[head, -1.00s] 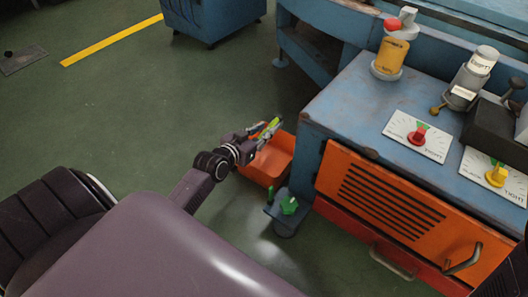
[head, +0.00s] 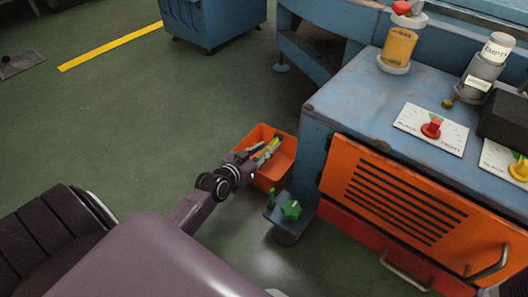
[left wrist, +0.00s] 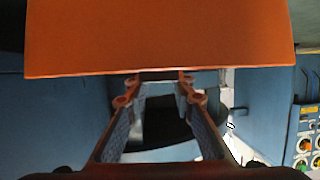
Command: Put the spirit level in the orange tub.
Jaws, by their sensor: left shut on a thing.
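The orange tub (head: 286,158) stands on the floor against the left end of the blue machine. My left gripper (head: 254,154) reaches over the tub's left side, shut on the yellow-green spirit level (head: 268,149). The level lies slantwise within the tub's outline; I cannot tell whether it touches the tub. In the left wrist view the fingers of my left gripper (left wrist: 160,82) show below a broad orange surface (left wrist: 160,38), and the level cannot be made out. My right gripper is out of view.
The blue machine (head: 330,100) with its orange louvred panel (head: 390,190) stands right of the tub. A small stand with a green knob (head: 291,210) is just in front of it. A blue cabinet (head: 213,22) stands behind. The green floor (head: 120,130) to the left is open.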

